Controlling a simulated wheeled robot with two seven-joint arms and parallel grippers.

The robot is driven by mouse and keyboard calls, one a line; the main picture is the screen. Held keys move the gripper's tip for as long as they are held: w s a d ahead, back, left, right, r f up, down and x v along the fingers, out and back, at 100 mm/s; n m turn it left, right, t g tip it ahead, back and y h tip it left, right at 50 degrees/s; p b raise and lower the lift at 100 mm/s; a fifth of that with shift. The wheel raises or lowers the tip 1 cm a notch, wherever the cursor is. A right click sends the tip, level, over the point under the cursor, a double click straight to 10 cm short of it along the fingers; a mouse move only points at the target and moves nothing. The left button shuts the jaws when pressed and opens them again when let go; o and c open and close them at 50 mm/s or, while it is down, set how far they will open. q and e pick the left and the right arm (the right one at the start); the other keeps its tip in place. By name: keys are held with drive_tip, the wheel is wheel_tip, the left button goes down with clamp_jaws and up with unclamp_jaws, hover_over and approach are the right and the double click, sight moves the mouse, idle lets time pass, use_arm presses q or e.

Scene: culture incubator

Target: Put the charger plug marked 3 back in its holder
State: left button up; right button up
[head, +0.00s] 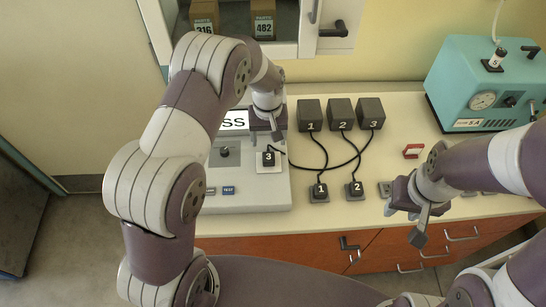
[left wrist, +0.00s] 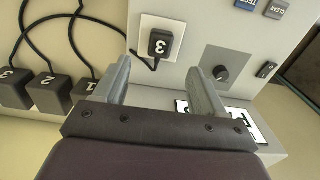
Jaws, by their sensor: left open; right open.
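The charger plug marked 3 (head: 268,158) is a small black block on a white square pad on the grey device; its cable runs to the black box 3 (head: 371,114). It also shows in the left wrist view (left wrist: 158,44). My left gripper (head: 276,132) is open just above and behind the plug; in the left wrist view its fingertips (left wrist: 158,68) are apart, with nothing between them, short of the plug. A grey square holder (head: 385,189) lies right of plug 2, partly hidden by my right gripper (head: 405,222), which is open and empty over the bench's front edge.
A red-and-white object (head: 412,151) and a teal pump (head: 478,85) stand to the right. A knob (left wrist: 221,73) rises from the device near the left gripper.

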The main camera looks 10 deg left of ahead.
sight(268, 157)
use_arm(q)
drive_tip(key=shift+d, duration=0.1)
drive_tip(key=shift+a+f+b, duration=0.2)
drive_tip(key=shift+f+b, duration=0.4)
drive_tip(key=shift+f, duration=0.15)
wheel_tip(268, 157, down, 8)
drive_tip(key=b, duration=0.5)
drive_tip(key=shift+r, duration=0.2)
drive_tip(key=shift+d, duration=0.1)
drive_tip(key=shift+r, duration=0.1)
clamp_jaws()
drive_tip(key=shift+r+p, duration=2.45)
drive_tip(key=shift+r, duration=0.55)
